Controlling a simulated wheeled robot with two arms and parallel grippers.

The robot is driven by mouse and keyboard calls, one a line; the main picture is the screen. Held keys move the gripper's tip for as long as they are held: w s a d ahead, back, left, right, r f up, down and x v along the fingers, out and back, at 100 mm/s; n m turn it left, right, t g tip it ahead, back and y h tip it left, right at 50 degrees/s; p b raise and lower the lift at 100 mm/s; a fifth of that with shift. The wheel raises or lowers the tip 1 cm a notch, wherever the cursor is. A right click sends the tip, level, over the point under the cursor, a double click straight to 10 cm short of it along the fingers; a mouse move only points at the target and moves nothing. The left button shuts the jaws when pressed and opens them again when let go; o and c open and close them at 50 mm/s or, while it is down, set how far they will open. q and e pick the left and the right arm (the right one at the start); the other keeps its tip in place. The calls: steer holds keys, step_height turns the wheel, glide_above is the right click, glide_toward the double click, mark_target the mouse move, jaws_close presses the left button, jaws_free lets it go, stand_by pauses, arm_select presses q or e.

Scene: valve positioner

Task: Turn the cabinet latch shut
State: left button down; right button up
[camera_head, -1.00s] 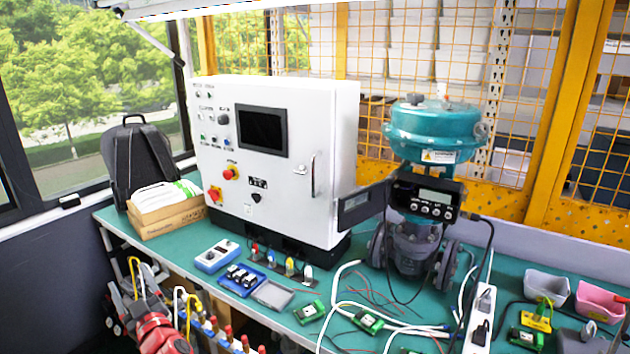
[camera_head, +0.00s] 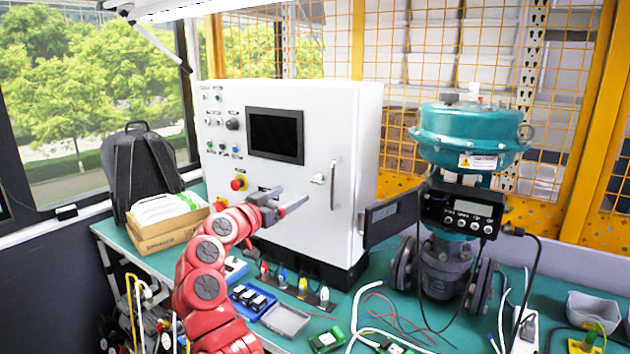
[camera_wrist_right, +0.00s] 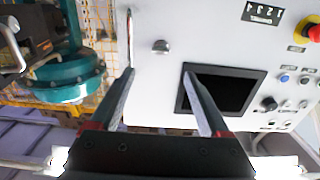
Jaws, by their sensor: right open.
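The white cabinet (camera_head: 290,215) stands on the green bench with its front facing me. A small silver latch (camera_head: 318,179) sits on its door, just left of the vertical door handle (camera_head: 333,185). The latch also shows in the right wrist view (camera_wrist_right: 160,46), beside the handle (camera_wrist_right: 129,40). My right gripper (camera_head: 293,199) is open and empty in front of the door, to the left of and a little below the latch in the head view. In the wrist view its fingers (camera_wrist_right: 157,72) are spread, with the latch beyond the gap, apart from them. My left gripper is not in view.
A black screen (camera_head: 275,135) and several knobs and buttons are on the cabinet front. A teal valve actuator (camera_head: 470,135) with a black positioner (camera_head: 462,208) stands to the right. Small boards and cables lie on the bench (camera_head: 375,290) below.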

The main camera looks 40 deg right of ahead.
mark_target(315, 181)
steer(key=p+x, duration=0.1)
steer(key=x, duration=0.9)
steer(key=shift+w+d+r+p, duration=0.15)
steer(key=shift+d+p, duration=0.05)
steer(key=shift+p, duration=0.2)
steer(key=shift+w+d, duration=0.25)
steer(key=shift+d, duration=0.25)
jaws_close()
